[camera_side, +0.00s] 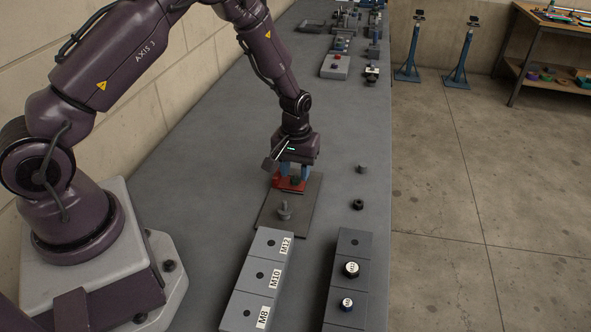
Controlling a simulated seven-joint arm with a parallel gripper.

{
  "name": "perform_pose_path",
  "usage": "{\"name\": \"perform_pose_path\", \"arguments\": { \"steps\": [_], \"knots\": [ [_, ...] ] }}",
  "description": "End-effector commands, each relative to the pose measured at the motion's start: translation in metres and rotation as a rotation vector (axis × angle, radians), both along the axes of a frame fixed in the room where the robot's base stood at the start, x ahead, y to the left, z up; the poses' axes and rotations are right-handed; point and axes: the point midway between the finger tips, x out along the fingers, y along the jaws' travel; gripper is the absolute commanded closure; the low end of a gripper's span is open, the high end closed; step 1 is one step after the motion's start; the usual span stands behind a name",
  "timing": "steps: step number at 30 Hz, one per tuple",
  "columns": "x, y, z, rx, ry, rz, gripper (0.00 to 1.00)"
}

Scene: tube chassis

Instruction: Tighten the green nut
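My gripper (293,178) points down over a red part (283,184) at the far end of a brown-grey plate (304,213). Its two blue fingers stand apart, with a small dark green piece (296,181), seemingly the green nut, low between them. The piece is too small and too hidden for me to tell whether the fingers touch it. A grey bolt (284,211) stands upright on the nearer part of the plate.
Grey blocks labelled M12, M10 and M8 (263,274) stand in front. A small bolt (361,169) and a dark nut (357,204) lie on the grey table (215,150). Fixtures (336,67) stand farther back.

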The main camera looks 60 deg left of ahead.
Motion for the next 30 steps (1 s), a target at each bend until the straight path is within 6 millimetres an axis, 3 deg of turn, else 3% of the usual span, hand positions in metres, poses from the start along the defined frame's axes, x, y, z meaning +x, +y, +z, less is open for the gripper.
{"name": "perform_pose_path", "arguments": {
  "steps": [3, 10, 18, 24, 30],
  "knots": [
    [-0.0001, -0.0006, -0.0003, 0.002, 0.001, 0.199, 0.62],
    [-0.0001, -0.0002, -0.0004, 0.002, 0.001, 0.405, 0.62],
    [0.0002, -0.0007, -0.0002, 0.001, 0.0, 0.866, 0.62],
    [0.0001, -0.0004, -0.0003, 0.001, 0.0, 1.013, 0.62],
    [0.0, -0.0003, -0.0004, 0.002, 0.0, 1.376, 0.62]
  ]
}}
